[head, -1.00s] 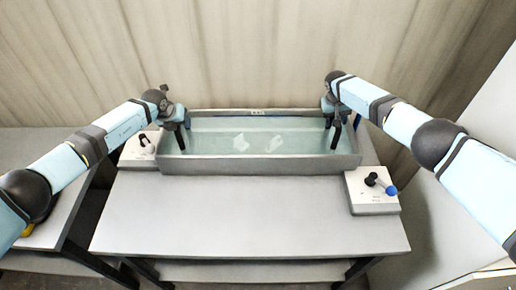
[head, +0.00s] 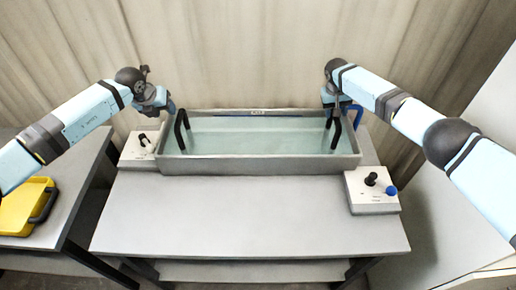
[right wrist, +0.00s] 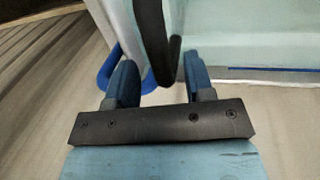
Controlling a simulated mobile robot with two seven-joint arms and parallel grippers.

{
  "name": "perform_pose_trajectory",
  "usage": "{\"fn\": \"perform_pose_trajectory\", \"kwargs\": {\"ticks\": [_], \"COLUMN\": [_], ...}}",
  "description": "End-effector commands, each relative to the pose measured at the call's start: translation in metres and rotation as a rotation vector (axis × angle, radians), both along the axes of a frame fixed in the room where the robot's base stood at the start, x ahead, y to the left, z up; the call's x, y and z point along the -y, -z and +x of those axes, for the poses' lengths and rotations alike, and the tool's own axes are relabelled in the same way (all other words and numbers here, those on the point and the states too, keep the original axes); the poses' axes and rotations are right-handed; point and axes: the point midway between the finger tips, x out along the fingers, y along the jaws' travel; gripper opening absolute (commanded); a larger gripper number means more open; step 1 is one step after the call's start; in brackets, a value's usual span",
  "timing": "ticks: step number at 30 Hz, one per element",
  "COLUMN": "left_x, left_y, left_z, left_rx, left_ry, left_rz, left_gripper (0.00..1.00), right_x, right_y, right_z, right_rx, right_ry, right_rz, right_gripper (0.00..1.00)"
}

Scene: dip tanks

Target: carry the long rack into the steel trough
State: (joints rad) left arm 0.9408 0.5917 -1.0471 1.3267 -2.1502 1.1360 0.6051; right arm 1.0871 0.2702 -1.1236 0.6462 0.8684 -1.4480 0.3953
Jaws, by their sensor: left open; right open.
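The steel trough (head: 258,166) stands at the back of the table, filled with pale greenish liquid. Two black handles rise at its ends, the left one (head: 182,132) and the right one (head: 336,133). I take them for the long rack's; its body cannot be made out under the liquid. My left gripper (head: 168,106) is open and empty, above and left of the left handle. My right gripper (right wrist: 160,82) is open by the right handle, which shows as a black bar (right wrist: 155,40) between and beyond its fingers in the right wrist view.
A control box with a black lever (head: 140,150) stands left of the trough, another with black and blue knobs (head: 372,193) at its right front. A blue loop (head: 355,112) is by the right end. A yellow container (head: 22,208) lies on the left side table. The table front is clear.

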Motion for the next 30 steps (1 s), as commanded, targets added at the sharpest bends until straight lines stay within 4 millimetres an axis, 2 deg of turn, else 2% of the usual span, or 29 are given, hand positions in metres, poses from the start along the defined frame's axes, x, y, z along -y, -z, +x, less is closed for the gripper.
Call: {"fn": "perform_pose_trajectory", "kwargs": {"ticks": [1,6,12,30], "left_x": [0.0,0.0,0.0,0.001], "left_y": [0.0,0.0,0.0,0.0], "left_z": [0.0,0.0,0.0,0.0], "left_rx": [0.0,0.0,0.0,0.0], "left_ry": [0.0,0.0,0.001,0.001], "left_rz": [0.0,0.0,0.0,-0.001], "left_gripper": [0.49,0.49,0.49,0.49], "right_x": [-0.002,-0.009,-0.014,-0.015], "right_y": [-0.013,-0.047,-0.071,-0.075], "right_z": [0.001,0.001,0.001,0.0], "right_rx": [0.004,0.003,0.001,0.0], "right_ry": [-0.002,-0.002,0.0,0.0], "right_rz": [0.002,0.001,0.0,0.0], "right_gripper": [0.48,0.48,0.48,0.48]}}
